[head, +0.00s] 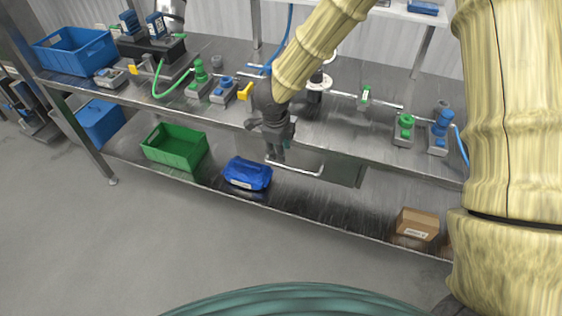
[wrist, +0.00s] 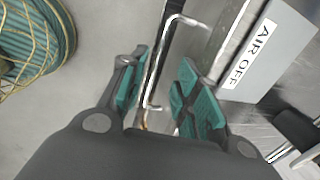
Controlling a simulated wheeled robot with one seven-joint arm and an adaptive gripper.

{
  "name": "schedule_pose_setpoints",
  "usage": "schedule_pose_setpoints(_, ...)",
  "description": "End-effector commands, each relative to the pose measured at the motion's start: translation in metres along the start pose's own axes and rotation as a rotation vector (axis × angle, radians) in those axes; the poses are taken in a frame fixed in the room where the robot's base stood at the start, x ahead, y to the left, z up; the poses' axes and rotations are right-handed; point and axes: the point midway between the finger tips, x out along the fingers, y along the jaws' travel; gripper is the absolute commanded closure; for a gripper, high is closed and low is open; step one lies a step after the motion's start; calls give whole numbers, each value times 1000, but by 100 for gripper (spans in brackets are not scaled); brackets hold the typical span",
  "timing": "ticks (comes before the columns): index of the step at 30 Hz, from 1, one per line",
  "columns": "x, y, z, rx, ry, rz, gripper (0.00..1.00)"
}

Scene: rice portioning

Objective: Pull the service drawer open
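The service drawer's bright metal bar handle (head: 300,170) shows in the head view below the bench's front edge. The grey drawer front (head: 345,172) is behind it, partly hidden by my gripper. My gripper (head: 275,152) points down at the handle's left end. In the wrist view, my gripper's teal-padded fingers (wrist: 165,95) are apart. The handle (wrist: 164,60) runs between them, nearer the left finger. I cannot tell whether either pad touches it. The drawer looks flush with the bench, though its edges are hard to make out.
A grey box labelled AIR OFF (wrist: 265,50) stands right of the fingers in the wrist view. The steel bench (head: 225,105) carries green and blue valve fittings. A green crate (head: 175,148), blue bundle (head: 247,174) and cardboard box (head: 417,224) are on the lower shelf. Floor in front is clear.

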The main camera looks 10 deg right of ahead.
Motion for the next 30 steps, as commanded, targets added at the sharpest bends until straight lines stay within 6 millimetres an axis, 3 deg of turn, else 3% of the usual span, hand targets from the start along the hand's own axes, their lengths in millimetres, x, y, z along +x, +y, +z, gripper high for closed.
schedule_pose_setpoints(9,52,0,0,-2,2,0,68)
schedule_pose_setpoints(15,72,0,0,-2,2,0,68)
schedule_pose_setpoints(28,80,0,0,-1,0,-1,68)
schedule_pose_setpoints(30,80,0,0,-1,0,-1,79)
